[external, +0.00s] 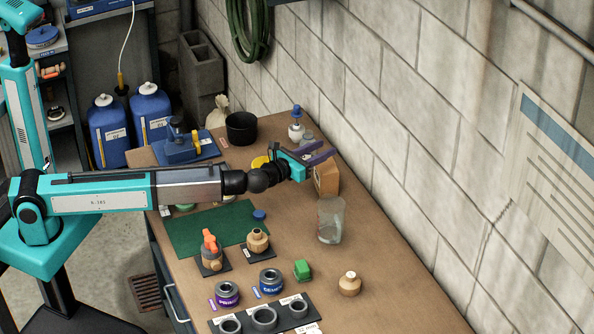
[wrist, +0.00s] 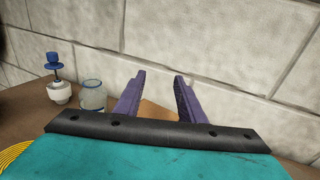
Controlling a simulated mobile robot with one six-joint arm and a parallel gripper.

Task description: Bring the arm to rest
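My arm stretches level to the right across the workbench in the external view. My gripper (external: 318,153) is at its end, above the back part of the bench near the block wall. In the wrist view the two purple fingers of my gripper (wrist: 158,98) stand apart with nothing between them but wall and a piece of tan surface behind. A tan box (external: 327,179) stands just below and beside the fingers in the external view; I cannot tell how large the gap is.
A clear jar (external: 331,220) stands in front of the tan box. A white and blue bottle (external: 297,124) and a black pot (external: 241,128) are at the back. A green mat (external: 190,233), fittings and cans occupy the front. The block wall (external: 400,130) borders the bench's right side.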

